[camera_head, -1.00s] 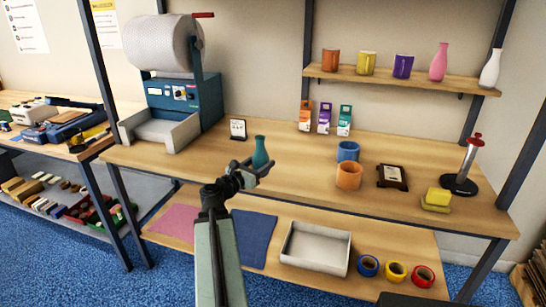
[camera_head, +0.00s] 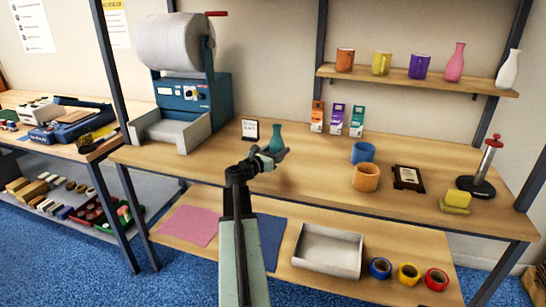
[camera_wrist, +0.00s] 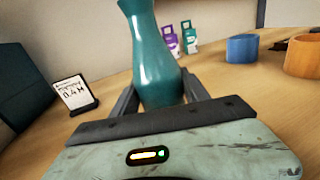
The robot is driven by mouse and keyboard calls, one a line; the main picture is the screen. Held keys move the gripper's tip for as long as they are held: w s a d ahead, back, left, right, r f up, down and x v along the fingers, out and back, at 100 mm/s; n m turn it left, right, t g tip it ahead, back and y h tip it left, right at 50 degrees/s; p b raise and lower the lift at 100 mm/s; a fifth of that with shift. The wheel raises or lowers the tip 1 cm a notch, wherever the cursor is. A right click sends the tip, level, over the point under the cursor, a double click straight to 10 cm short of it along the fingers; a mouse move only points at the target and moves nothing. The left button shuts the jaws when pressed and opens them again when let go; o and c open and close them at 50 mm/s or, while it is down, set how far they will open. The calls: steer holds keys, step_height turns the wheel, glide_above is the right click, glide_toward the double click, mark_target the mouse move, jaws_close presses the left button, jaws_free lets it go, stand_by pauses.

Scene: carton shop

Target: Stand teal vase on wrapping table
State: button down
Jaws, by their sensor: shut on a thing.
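The teal vase (camera_head: 276,137) is upright at the wrapping table (camera_head: 310,165), left of the blue and orange mugs. It also shows in the wrist view (camera_wrist: 158,65), where it stands between the two fingers. My gripper (camera_head: 272,156) is shut on the vase's lower body. In the wrist view the vase's base is hidden behind the gripper body, so I cannot tell whether it touches the tabletop.
A blue mug (camera_head: 363,152) and an orange mug (camera_head: 366,178) stand right of the vase. A small sign (camera_head: 250,130) stands to its left, near the bubble-wrap machine (camera_head: 190,100). Small cartons (camera_head: 337,117) stand behind. The tabletop in front of the mugs is clear.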

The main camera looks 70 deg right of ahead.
steer(key=shift+w+d, duration=0.3)
steer(key=shift+d, duration=0.25)
steer(key=shift+w+d+f, duration=0.15)
steer(key=shift+d, duration=0.4)
step_height(320, 180, down, 4)
steer(key=b, duration=0.4)
steer(key=shift+a, duration=0.15)
steer(key=shift+w+a+r, duration=0.1)
steer(key=shift+w+r, duration=0.05)
steer(key=shift+r, duration=0.2)
steer(key=shift+f, duration=0.1)
steer(key=c, duration=0.6)
jaws_free()
steer(key=shift+o, duration=0.2)
